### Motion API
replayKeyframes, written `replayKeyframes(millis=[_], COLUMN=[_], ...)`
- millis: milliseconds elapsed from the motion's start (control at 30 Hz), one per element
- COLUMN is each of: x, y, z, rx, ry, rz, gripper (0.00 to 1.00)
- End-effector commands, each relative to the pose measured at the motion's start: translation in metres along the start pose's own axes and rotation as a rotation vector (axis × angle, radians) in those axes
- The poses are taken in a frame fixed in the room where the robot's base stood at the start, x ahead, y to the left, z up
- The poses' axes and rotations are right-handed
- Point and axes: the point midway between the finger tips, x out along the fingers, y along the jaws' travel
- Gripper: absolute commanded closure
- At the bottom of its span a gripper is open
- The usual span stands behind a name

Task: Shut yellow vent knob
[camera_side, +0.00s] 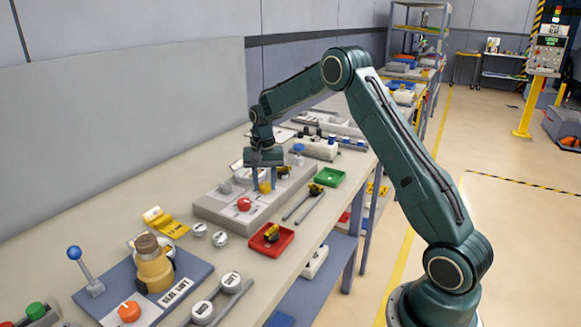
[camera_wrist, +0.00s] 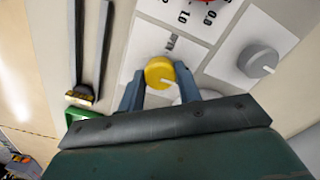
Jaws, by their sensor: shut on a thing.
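The yellow vent knob (camera_wrist: 159,72) has a white pointer line and sits on a white label plate. In the wrist view it lies between the two blue-grey fingers of my gripper (camera_wrist: 160,82), which are shut on it. In the side view my gripper (camera_side: 263,180) points straight down over the panel, and the yellow knob (camera_side: 265,187) shows between and below the fingers. Part of the knob's lower side is hidden by the gripper.
A grey knob (camera_wrist: 257,61) is close beside the gripper. A red knob (camera_side: 244,204) sits on the same grey panel (camera_side: 215,208). A red tray (camera_side: 271,239), a green tray (camera_side: 329,177) and two dark rods (camera_wrist: 90,50) lie nearby.

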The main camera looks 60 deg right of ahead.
Motion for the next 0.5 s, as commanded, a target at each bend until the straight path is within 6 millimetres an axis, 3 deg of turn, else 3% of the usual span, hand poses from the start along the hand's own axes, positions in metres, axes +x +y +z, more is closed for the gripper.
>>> replayKeyframes(millis=[467,500], x=[-0.0012,-0.0012], y=[-0.0004,-0.0004], z=[-0.0009,-0.0009], rx=[0.02,0.02], ry=[0.004,0.004], rz=[-0.002,-0.002], gripper=[0.89,0.6])
